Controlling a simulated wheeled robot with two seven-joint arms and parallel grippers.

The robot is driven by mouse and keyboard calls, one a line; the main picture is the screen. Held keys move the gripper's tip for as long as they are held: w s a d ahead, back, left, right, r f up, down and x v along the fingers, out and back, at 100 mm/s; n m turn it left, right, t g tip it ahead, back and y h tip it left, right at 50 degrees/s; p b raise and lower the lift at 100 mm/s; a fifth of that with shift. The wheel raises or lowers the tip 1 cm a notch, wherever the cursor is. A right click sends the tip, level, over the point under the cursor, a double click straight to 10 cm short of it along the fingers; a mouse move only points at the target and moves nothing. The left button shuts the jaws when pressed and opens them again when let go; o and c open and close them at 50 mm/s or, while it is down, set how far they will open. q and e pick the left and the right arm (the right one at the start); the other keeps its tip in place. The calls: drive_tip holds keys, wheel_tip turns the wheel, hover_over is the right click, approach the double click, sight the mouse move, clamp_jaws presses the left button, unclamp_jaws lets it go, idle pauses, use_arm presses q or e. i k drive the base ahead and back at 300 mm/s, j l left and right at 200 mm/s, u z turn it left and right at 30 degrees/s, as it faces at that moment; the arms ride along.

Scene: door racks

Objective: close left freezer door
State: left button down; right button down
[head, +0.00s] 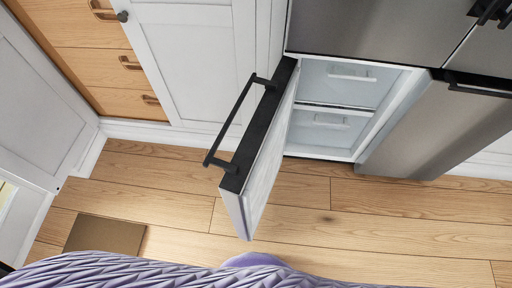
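The left freezer door (262,150) stands wide open at the lower left of the steel fridge. It sticks out over the floor toward me, with its white inner side facing right. Its dark top edge carries a black bar handle (230,120) on the left side. The freezer compartment (335,105) behind it is exposed and shows two pale drawers. Neither of my grippers is in the head view, and nothing visible touches the door.
The right lower door (420,130) looks shut, with a black handle at its top. The steel upper doors (380,25) are above. White cabinets (190,60) and wooden drawers (90,45) stand left. A brown mat (105,234) lies on the floor. Wooden floor (400,215) right of the door is clear.

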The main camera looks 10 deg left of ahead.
sight(245, 186)
drive_tip(key=j+z, duration=0.35)
drive_tip(key=j, duration=0.2)
drive_tip(key=j+z, duration=0.35)
drive_tip(key=j, duration=0.15)
drive_tip(key=k+j+z, duration=0.1)
drive_tip(key=j+z, duration=0.25)
drive_tip(key=j, duration=0.2)
drive_tip(key=k, duration=0.4)
drive_tip(key=i+z, duration=0.2)
drive_tip(key=k, duration=0.05)
